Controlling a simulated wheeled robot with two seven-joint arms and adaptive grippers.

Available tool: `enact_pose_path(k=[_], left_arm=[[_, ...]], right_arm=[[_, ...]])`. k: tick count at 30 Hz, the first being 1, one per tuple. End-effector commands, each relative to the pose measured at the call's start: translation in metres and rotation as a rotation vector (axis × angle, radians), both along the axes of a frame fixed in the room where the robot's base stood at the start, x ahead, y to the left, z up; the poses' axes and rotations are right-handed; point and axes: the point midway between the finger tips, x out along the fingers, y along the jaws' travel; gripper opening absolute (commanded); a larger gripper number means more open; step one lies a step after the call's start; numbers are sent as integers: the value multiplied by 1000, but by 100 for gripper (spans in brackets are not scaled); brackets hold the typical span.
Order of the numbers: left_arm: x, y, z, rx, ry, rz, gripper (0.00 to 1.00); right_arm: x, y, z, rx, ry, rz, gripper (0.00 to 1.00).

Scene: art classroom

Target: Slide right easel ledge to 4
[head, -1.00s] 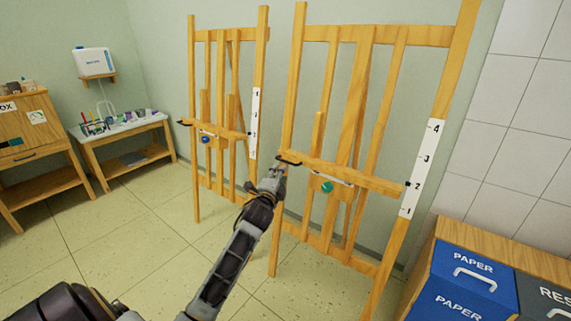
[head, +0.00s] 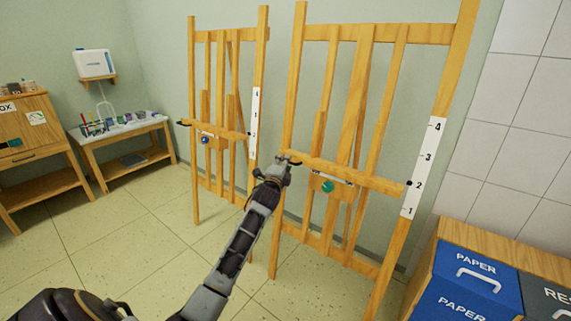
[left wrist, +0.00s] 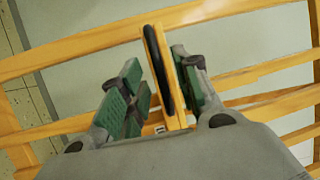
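The right easel (head: 350,100) has a wooden ledge (head: 350,177) across it, with a green knob (head: 327,187) at its middle. The black pointer (head: 409,184) at the ledge's right end is level with 2 on the white scale (head: 424,165), numbered 1 to 4. A black handle (left wrist: 158,68) is at the ledge's left end. My left gripper (head: 284,162) is at that end. In the left wrist view its green-padded fingers (left wrist: 162,85) stand apart, with the handle and a wooden bar between them. Gaps show beside the fingers. My right gripper is not in view.
A second easel (head: 228,110) with a blue knob stands to the left. Blue and grey bins in a wooden cabinet (head: 500,240) are at lower right. A table (head: 125,130) with art supplies and a wooden cabinet (head: 35,130) stand at far left. The floor in front is clear.

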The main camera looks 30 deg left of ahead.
Motion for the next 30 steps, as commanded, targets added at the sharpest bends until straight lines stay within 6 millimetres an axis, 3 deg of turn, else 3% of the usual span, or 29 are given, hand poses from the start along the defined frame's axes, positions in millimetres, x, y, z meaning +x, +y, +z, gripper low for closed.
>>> enact_pose_path(k=[9,23,30], left_arm=[[20,6,-1,-1,1,0,32],[24,8,0,0,1,0,32],[24,8,0,-1,0,0,5]], right_arm=[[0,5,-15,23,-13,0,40],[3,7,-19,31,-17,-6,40],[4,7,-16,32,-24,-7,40]])
